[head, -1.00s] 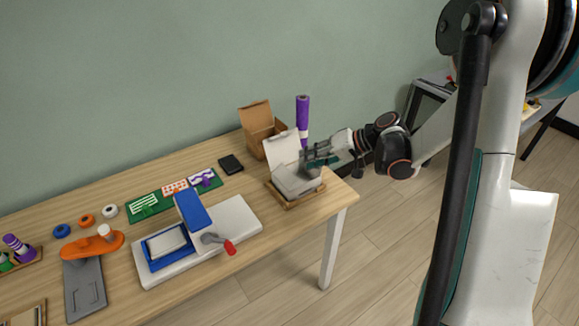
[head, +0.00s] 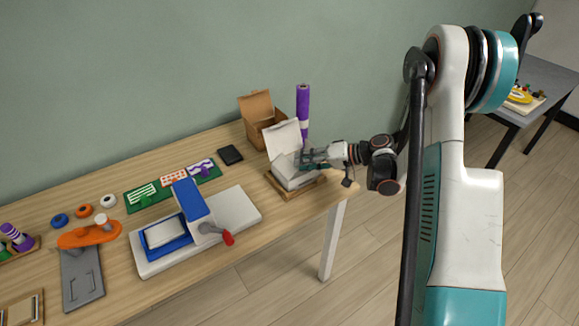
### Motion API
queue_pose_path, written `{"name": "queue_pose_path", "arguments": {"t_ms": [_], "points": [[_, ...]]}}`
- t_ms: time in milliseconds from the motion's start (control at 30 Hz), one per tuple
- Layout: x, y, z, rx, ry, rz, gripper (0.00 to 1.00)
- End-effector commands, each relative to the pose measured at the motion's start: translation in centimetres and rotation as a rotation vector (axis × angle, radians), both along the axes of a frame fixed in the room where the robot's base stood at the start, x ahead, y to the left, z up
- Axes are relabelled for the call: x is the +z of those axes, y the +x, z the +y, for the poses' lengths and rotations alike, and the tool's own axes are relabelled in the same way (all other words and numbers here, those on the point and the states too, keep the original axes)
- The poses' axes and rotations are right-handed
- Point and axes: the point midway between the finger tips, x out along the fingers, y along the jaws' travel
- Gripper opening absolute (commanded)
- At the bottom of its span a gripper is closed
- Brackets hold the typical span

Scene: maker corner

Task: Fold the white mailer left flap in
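The white mailer (head: 285,139) sits on a wooden tray (head: 283,193) near the right end of the table. Its tall lid panel stands up at the back, leaning slightly. My gripper (head: 301,160) reaches in from the right and lies over the mailer's right side, near the base of the lid. The fingers overlap the box, so I cannot tell whether they touch it or how far apart they are. The mailer's left flap is too small to make out clearly, and the right side is partly hidden by my gripper.
An open brown carton (head: 262,125) and a purple roll (head: 303,112) stand behind the mailer. A black box (head: 230,155) lies to the left. A blue and white press (head: 195,230) with a red-handled lever fills the table's middle. The table's right edge is close to the tray.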

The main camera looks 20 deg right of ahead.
Motion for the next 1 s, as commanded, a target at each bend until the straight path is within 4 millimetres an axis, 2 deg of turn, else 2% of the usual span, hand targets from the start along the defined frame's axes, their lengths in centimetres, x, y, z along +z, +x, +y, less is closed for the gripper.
{"name": "queue_pose_path", "arguments": {"t_ms": [100,300,733,767,833,867,1000], "points": [[-1.1,1.1,1.8,0.003,0.000,-0.001,0.22],[-2.1,2.4,3.7,0.002,-0.001,0.000,0.22],[-2.3,2.9,4.5,0.000,-0.001,0.000,0.22],[-2.3,2.9,4.5,0.000,-0.001,0.000,0.20],[-2.3,2.9,4.5,0.000,-0.001,0.000,0.04],[-2.3,2.9,4.5,0.000,-0.001,0.000,0.00],[-2.3,2.9,4.5,0.000,-0.001,0.000,0.00]]}}
